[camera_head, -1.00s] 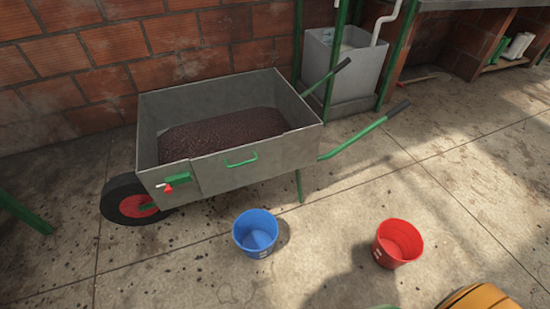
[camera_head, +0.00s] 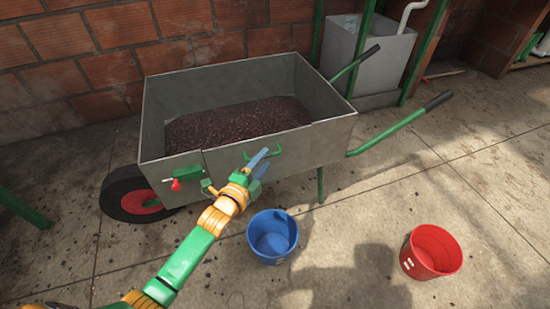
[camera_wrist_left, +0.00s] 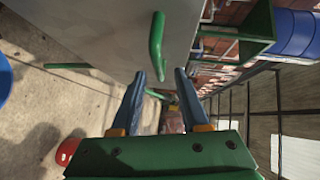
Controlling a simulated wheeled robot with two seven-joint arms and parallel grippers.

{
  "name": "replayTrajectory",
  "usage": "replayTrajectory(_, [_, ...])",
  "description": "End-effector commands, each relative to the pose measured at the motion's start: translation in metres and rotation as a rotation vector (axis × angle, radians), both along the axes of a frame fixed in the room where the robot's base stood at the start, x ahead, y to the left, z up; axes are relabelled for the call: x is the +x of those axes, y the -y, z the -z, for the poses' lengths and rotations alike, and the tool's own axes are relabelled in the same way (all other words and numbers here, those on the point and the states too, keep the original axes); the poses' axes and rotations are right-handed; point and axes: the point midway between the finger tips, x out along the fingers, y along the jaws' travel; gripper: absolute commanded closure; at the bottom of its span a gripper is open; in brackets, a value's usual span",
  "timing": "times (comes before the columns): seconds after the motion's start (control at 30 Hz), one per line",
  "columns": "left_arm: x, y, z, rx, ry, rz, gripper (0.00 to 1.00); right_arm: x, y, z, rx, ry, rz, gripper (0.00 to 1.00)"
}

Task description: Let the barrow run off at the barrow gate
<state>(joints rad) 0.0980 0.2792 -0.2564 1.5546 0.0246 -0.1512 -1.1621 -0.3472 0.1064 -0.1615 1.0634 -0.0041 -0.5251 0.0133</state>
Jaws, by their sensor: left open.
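The grey metal barrow (camera_head: 330,140) stands upright on its wheel (camera_head: 128,197) and legs, holding dark brown granular material (camera_head: 235,122). Its near side has a panel with a seam, taken as the barrow gate (camera_head: 225,165), and a green bar handle (camera_head: 277,151). Left of the seam is a latch with a red knob (camera_head: 176,185) on a green bracket. My left gripper (camera_head: 266,160) is open at the handle, which it partly hides in the head view. In the left wrist view the handle (camera_wrist_left: 157,45) lies beyond the two blue fingers (camera_wrist_left: 160,85); contact cannot be told. My right gripper is out of view.
A blue bucket (camera_head: 272,238) stands on the concrete floor below the near side, close to my left arm. A red bucket (camera_head: 432,252) stands farther right. A brick wall (camera_head: 120,50) and a grey tub (camera_head: 370,55) are behind. The barrow's green handles (camera_head: 400,125) stick out right.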

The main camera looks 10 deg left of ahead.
Motion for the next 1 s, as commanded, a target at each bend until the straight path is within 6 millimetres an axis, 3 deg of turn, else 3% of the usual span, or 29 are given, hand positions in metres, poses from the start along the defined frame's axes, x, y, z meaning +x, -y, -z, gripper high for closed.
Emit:
replayTrajectory(0.2, [0.029,0.006,0.007,0.000,0.000,0.000,0.55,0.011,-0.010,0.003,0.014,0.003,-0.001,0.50])
replayTrajectory(0.53, [0.034,0.007,0.006,-0.002,-0.002,0.000,0.55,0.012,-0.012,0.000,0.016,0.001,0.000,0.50])
replayTrajectory(0.7, [0.034,0.007,0.006,-0.001,-0.003,0.000,1.00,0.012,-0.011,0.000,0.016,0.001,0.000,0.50])
replayTrajectory(1.0, [0.034,0.007,0.006,-0.001,-0.003,0.000,1.00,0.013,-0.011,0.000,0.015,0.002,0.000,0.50])
